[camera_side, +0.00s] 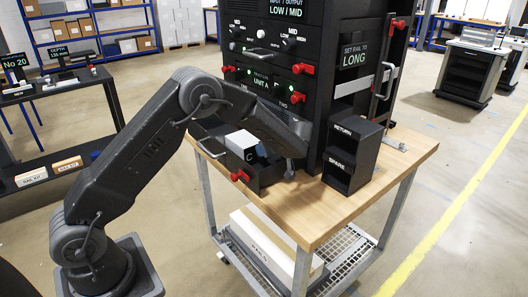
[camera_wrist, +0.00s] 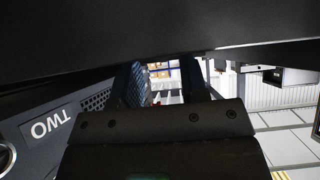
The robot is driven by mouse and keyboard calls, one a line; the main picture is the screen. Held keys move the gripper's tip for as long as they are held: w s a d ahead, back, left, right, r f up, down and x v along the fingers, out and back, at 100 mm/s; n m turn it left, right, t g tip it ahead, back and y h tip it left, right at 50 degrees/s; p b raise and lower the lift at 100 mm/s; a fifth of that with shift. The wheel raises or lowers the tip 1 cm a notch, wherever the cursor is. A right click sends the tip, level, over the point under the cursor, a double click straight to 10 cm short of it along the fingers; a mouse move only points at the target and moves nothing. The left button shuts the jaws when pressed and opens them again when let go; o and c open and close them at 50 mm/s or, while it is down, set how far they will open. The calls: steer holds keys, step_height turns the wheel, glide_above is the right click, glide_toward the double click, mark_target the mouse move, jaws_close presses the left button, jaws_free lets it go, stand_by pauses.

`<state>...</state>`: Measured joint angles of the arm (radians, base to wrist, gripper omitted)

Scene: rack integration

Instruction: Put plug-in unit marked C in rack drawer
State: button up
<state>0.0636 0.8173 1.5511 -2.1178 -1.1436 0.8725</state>
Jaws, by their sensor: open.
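The plug-in unit marked C (camera_side: 241,139) has a white top and a dark face with the letter C. In the side view it sits in the open lower rack drawer (camera_side: 270,178), its top standing above the drawer walls. The drawer is pulled out at the rack's foot, with a handle and red knob on its front. My gripper (camera_wrist: 165,80) shows two dark fingers apart in the wrist view, with no unit between them. In the side view my forearm reaches across in front of the rack above the drawer, and the fingers cannot be made out clearly.
The black rack (camera_side: 290,70) stands on a wooden-topped cart (camera_side: 330,205). A black RETURN and SPARE holder (camera_side: 351,158) stands right of the drawer. The rack panel marked TWO (camera_wrist: 48,125) is close beside my gripper. The cart's front right corner is clear.

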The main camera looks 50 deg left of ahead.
steer(key=v, duration=1)
steer(key=shift+a, duration=0.1)
step_height(320, 180, up, 7)
steer(key=w+m+t+h, duration=0.3)
steer(key=m+t+h, duration=0.2)
steer(key=t, duration=0.4)
steer(key=s+d+r+m+t+h, duration=0.2)
steer(key=s+d+r+m+h, duration=0.6)
steer(key=s+d, duration=0.25)
steer(key=s+d+m+g, duration=0.3)
steer(key=s+m, duration=0.1)
steer(key=s, duration=1)
steer(key=s+a+f+m+g+y, duration=0.1)
steer(key=s+f, duration=0.4)
steer(key=s, duration=0.6)
steer(key=a+g+y, duration=0.1)
steer(key=a, duration=0.1)
steer(key=shift+a+y, duration=0.35)
steer(key=shift+y, duration=0.05)
